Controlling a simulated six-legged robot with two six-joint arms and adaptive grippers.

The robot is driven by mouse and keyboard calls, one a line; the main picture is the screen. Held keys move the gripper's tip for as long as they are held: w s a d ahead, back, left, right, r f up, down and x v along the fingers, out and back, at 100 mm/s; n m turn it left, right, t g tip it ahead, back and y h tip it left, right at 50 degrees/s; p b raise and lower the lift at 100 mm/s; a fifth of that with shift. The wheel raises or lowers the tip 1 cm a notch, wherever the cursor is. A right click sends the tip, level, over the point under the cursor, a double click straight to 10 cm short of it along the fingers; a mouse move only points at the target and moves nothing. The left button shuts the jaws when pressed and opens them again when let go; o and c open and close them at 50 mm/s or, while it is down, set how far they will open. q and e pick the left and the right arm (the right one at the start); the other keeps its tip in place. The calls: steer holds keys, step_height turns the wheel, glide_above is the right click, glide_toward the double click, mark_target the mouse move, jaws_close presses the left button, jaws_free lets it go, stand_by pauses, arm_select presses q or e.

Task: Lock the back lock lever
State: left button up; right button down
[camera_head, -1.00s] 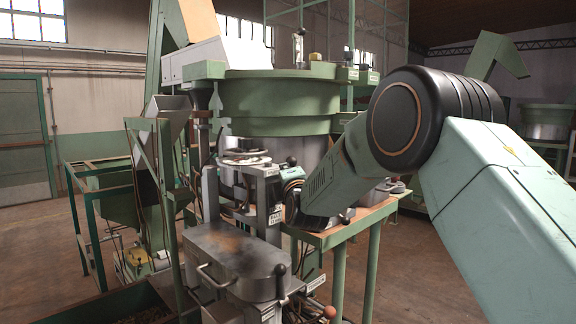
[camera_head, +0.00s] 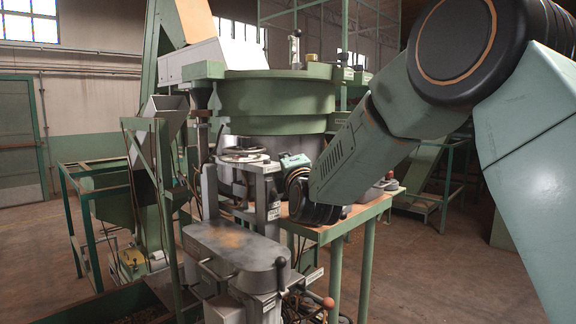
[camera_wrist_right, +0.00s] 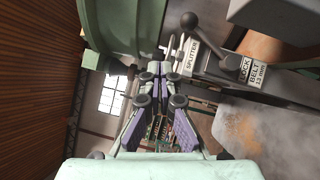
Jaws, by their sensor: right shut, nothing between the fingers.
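In the right wrist view, a dark lock lever with a round black knob (camera_wrist_right: 189,20) sits on a bracket to the upper right. Labels there read "SPLITTER" (camera_wrist_right: 192,55) and "LOCK BELT 13 mm" (camera_wrist_right: 253,73). My right gripper (camera_wrist_right: 158,68) is shut and empty, left of the lever and apart from it. In the head view, my right wrist (camera_head: 315,205) is beside the machine's posts; its fingertips cannot be made out there. A black-knobbed lever (camera_head: 280,264) stands at the front of the machine. I cannot tell which lever in the head view matches the wrist view's. My left gripper is not in view.
The large green hopper bowl (camera_head: 275,103) stands behind the posts. A grey metal cover (camera_head: 232,243) is in front, with a red ball knob (camera_head: 328,302) low beside it. A green-legged table (camera_head: 340,225) is under my right wrist. Open floor lies at the right.

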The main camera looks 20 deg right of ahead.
steer(key=shift+s+a+r, duration=0.15)
steer(key=shift+s+r, duration=0.05)
steer(key=shift+s, duration=0.4)
steer(key=shift+s+a+r, duration=0.1)
steer(key=shift+s+r, duration=0.05)
steer(key=shift+s, duration=0.45)
steer(key=shift+w, duration=0.1)
